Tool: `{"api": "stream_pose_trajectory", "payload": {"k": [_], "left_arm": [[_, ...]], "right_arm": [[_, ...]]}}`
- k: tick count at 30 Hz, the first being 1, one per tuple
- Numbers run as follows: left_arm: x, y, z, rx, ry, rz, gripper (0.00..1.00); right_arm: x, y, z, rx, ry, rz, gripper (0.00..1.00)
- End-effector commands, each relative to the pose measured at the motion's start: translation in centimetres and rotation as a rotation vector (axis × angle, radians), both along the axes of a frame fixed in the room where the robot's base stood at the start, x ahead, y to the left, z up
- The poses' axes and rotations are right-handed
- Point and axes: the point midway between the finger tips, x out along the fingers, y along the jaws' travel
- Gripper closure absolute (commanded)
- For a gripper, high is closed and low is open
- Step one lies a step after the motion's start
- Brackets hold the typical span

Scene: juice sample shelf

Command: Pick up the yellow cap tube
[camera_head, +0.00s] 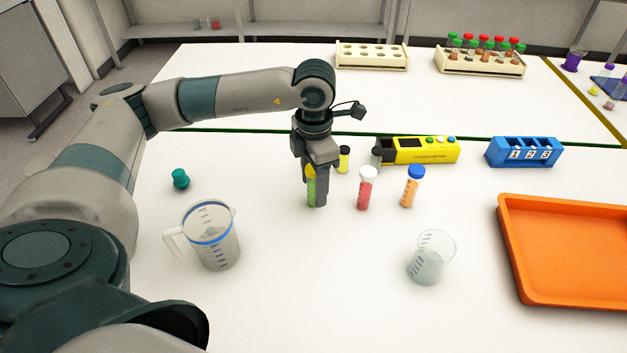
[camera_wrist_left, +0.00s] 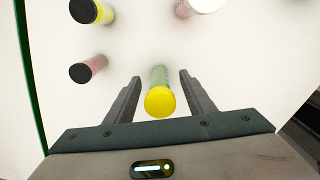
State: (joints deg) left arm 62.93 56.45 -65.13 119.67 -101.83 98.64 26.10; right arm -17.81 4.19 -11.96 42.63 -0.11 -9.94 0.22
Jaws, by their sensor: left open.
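The yellow cap tube (camera_head: 311,188) stands upright on the white table, with green contents and a yellow cap. In the head view my left gripper (camera_head: 314,190) points down over it and partly hides it. In the left wrist view the yellow cap (camera_wrist_left: 160,102) sits between the two spread fingers of the left gripper (camera_wrist_left: 160,82), with a gap showing on both sides. The left gripper is open. My right gripper is not in view.
A white-capped red tube (camera_head: 366,190) and a blue-capped orange tube (camera_head: 411,190) stand close by to the right. A black-capped yellow tube (camera_head: 343,161) stands behind. A measuring jug (camera_head: 215,245), beaker (camera_head: 428,262) and orange tray (camera_head: 570,255) surround clear table.

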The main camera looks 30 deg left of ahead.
Motion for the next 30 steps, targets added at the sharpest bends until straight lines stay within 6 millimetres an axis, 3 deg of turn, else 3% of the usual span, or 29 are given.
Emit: {"api": "stream_pose_trajectory", "payload": {"k": [14,15,21,30], "left_arm": [[0.00,0.02,-0.16,0.001,-0.001,0.000,0.51],[0.00,0.02,-0.15,0.001,-0.001,0.000,0.53],[0.00,0.02,-0.15,0.001,-0.001,0.000,0.96],[0.02,0.01,-0.03,0.000,-0.001,0.000,0.96]], "right_arm": [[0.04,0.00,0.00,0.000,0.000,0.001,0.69],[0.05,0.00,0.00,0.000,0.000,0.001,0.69],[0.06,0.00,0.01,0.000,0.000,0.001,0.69],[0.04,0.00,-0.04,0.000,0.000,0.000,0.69]]}}
